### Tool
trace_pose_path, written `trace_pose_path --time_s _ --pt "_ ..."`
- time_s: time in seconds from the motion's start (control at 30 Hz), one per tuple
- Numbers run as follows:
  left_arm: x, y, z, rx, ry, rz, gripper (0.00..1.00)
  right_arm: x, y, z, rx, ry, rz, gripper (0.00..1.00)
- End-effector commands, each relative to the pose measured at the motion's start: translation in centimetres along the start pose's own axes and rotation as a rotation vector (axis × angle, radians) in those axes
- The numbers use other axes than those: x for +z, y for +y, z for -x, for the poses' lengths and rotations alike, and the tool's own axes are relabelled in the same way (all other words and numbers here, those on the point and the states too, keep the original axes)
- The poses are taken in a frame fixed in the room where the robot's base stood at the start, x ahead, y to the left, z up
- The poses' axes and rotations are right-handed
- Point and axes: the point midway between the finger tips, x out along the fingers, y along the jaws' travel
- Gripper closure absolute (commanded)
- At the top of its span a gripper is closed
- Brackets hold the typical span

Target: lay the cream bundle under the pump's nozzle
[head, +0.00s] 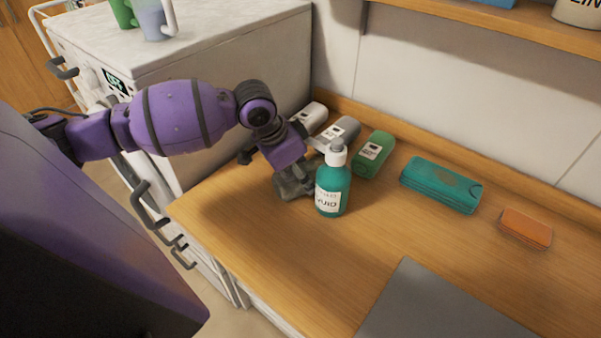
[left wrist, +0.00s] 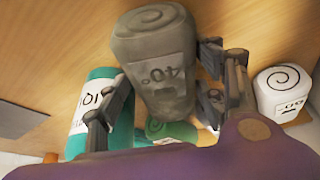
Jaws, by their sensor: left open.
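The teal pump bottle (head: 332,192) stands upright on the counter with a white pump head (head: 336,153); its nozzle seems to point left. My left gripper (head: 290,172) is low beside the bottle's left side. In the left wrist view its open fingers (left wrist: 165,98) stand on either side of a dull grey rolled bundle (left wrist: 160,75) with a "40°" label; contact is unclear. The bottle (left wrist: 92,105) shows there beside one finger. A whitish, perhaps cream, bundle (head: 312,117) lies at the back behind my gripper. My right gripper is out of view.
A light grey bundle (head: 342,130) and a green bundle (head: 374,153) lie along the back. A teal folded cloth (head: 440,186) and an orange one (head: 526,228) lie to the right. A grey mat (head: 430,305) is in front. The counter's middle is clear.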

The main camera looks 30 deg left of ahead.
Motion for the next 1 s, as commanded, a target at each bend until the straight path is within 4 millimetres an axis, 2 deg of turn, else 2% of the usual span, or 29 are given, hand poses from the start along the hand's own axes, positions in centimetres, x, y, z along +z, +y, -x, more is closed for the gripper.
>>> trace_pose_path --time_s 0.3,0.5,0.7,1.0 --pt "-0.2 -0.2 7.3 -0.007 0.006 -0.002 0.36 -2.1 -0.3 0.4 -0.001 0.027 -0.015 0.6" --pt "-0.3 -0.1 10.9 -0.007 0.009 -0.002 0.36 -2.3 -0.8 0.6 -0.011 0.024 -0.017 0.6" --pt "-0.3 -0.1 12.2 -0.004 0.008 -0.001 0.36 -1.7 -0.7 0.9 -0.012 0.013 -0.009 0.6" --pt "-0.3 -0.1 12.2 -0.004 0.008 -0.001 0.36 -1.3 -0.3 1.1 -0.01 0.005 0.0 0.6"
